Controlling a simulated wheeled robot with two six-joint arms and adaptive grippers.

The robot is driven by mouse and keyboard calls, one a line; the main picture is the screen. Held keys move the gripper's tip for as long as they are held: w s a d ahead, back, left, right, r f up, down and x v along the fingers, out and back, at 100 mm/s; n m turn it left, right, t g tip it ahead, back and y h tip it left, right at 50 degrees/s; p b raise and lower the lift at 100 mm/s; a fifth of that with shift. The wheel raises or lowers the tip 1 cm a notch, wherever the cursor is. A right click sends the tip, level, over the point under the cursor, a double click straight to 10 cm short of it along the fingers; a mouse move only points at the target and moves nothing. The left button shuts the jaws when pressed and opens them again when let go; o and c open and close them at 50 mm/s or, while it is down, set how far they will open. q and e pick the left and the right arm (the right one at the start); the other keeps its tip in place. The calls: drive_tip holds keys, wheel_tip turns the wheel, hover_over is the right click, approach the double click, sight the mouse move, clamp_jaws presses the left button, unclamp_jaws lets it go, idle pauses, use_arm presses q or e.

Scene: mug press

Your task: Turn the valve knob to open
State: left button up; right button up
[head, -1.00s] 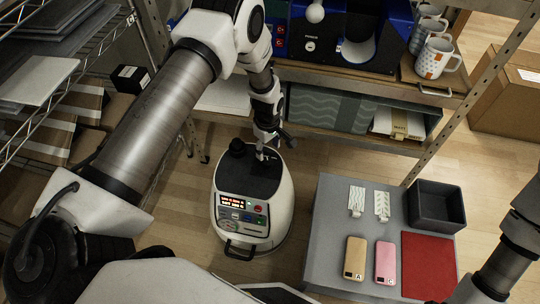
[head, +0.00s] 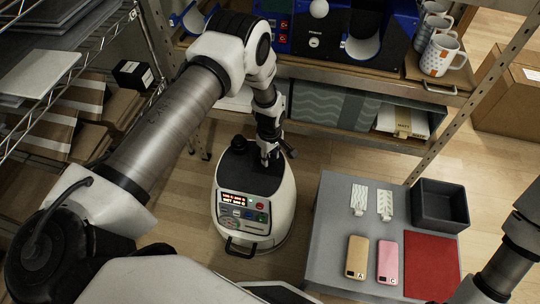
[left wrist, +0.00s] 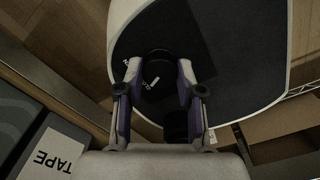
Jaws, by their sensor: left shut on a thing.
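A white machine with a black top (head: 238,178) stands on the floor near the middle of the head view. Its black top also fills much of the left wrist view (left wrist: 235,75). My left gripper (head: 268,157) reaches down onto the right rear of that top. In the left wrist view, the gripper's two fingers (left wrist: 157,72) are on either side of a dark round valve knob (left wrist: 158,58) and shut on it. White marks are printed beside the knob. The fingers and low light hide part of it. My right gripper is out of view; only part of that arm shows at right.
A black cap (head: 238,143) stands on the machine's top, left of my gripper. A shelf (head: 350,138) is close behind. A grey table (head: 333,215) with phones, tags, a dark bin (head: 440,205) and a red mat (head: 430,265) stands at right. Floor shows between machine and table.

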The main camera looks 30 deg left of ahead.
sight(270, 158)
use_arm(q)
drive_tip(key=shift+m, duration=0.3)
drive_tip(key=m, duration=0.4)
drive_tip(key=m+b, duration=0.1)
drive_tip(key=m, duration=0.4)
drive_tip(key=shift+m, duration=0.3)
idle(0.4)
drive_tip(key=o, duration=1.2)
drive_tip(key=shift+c, duration=0.2)
wheel_tip(270, 158, up, 12)
